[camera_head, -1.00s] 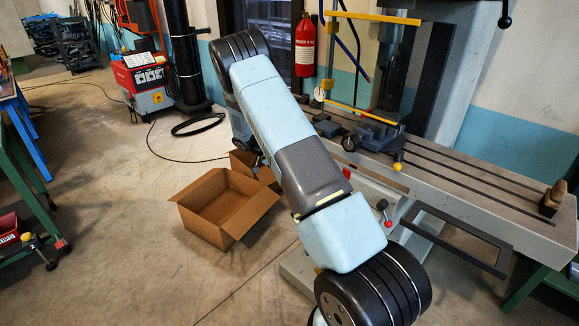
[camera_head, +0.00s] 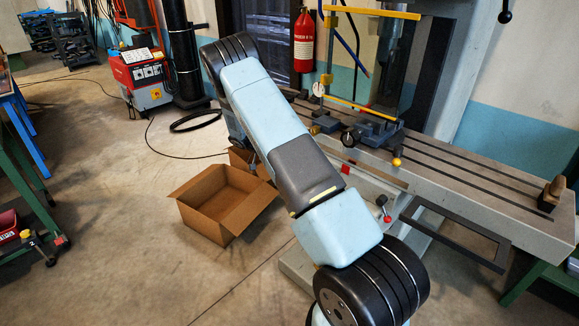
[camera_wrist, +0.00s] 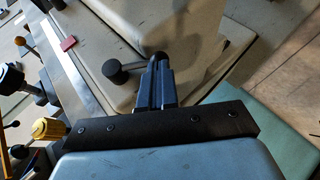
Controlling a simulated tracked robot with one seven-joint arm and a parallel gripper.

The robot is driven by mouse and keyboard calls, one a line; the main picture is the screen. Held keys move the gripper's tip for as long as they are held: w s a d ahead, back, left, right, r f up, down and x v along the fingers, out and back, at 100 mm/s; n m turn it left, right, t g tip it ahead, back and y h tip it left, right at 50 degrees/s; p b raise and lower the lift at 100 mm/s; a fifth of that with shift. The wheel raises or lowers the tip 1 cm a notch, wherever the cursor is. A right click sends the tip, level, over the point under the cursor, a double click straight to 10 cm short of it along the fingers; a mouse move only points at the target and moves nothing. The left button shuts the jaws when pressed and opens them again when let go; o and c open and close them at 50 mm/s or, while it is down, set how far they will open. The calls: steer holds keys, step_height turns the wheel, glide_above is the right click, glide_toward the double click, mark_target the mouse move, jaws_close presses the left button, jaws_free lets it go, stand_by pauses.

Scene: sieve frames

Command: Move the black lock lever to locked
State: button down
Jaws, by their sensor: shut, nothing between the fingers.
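The black lock lever (camera_wrist: 128,68) shows in the wrist view, with a round dark knob at its left end and a short arm running right toward my fingertips. My gripper (camera_wrist: 158,68) is shut and empty. Its fingertips appear right at the lever's right end, overlapping it in the picture; whether they touch it I cannot tell. The lever lies against a pale machine casting (camera_wrist: 190,30). In the head view my gripper is out of sight, and I cannot make out the lever there for certain.
A grey slotted machine table (camera_head: 470,175) runs along the right. A cardboard box (camera_head: 222,205) stands open on the floor. In the wrist view a yellow knob (camera_wrist: 48,129) lies left of my gripper, and a red block (camera_wrist: 68,43) sits upper left.

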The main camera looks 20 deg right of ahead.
steer(key=v, duration=1.3)
steer(key=s+r+n+t+y, duration=0.2)
steer(key=s+r+y, duration=0.35)
steer(key=r, duration=0.95)
steer(key=s+a+r+n+t+y, duration=0.1)
steer(key=s+r+n+t, duration=0.2)
steer(key=s+r, duration=0.75)
steer(key=s+a+r+n+t+y, duration=0.1)
steer(key=s+r+n+t+y, duration=0.15)
steer(key=s+r, duration=0.8)
steer(key=s+a+f+n+t, duration=0.1)
steer(key=s+f+t, duration=0.1)
steer(key=s, duration=0.7)
steer(key=s+a+f+n+t, duration=0.2)
steer(key=s, duration=0.7)
steer(key=shift+t+y, duration=0.3)
steer(key=shift+t, duration=0.05)
steer(key=shift+s, duration=0.15)
